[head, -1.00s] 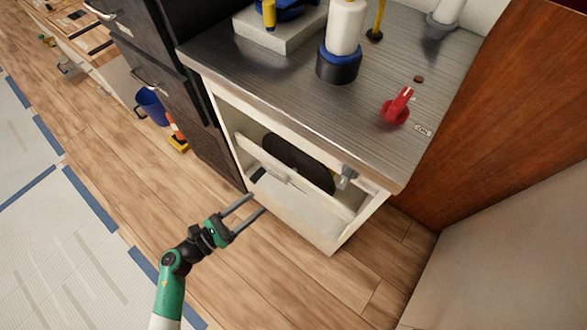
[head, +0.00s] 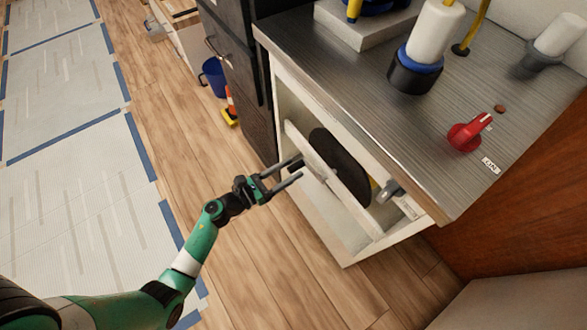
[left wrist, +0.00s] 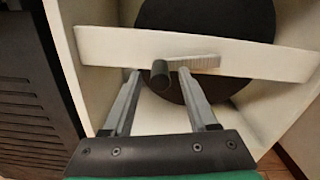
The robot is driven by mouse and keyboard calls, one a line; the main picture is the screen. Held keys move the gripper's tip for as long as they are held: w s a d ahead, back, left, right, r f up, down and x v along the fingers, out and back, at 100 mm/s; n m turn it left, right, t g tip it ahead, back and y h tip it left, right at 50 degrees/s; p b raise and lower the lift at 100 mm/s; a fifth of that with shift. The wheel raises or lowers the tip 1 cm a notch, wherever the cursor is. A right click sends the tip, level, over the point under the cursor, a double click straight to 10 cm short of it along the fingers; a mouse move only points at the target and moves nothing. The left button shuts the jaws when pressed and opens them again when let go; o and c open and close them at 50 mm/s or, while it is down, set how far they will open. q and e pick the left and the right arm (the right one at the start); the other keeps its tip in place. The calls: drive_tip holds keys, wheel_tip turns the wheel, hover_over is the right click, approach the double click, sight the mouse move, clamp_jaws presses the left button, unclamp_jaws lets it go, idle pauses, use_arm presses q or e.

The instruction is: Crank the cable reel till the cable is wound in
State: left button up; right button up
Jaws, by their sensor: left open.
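The cable reel (head: 345,165) shows as a dark disc inside the open white cabinet, behind a white crossbar (head: 355,205). In the left wrist view the reel (left wrist: 205,15) is partly hidden by the crossbar (left wrist: 110,48). A light grey crank arm (left wrist: 196,63) with a dark round knob (left wrist: 160,75) sits at the front of that bar. My left gripper (head: 299,168) is open in front of the cabinet. In the left wrist view the knob appears between the fingertips of my left gripper (left wrist: 159,76); whether they touch it cannot be told. My right gripper is not in view.
Dark drawers (head: 235,65) stand left. The floor (head: 240,260) in front is clear.

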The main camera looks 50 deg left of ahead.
use_arm(q)
drive_tip(key=shift+w+d, duration=0.15)
drive_tip(key=shift+w, duration=0.75)
clamp_jaws()
idle(0.8)
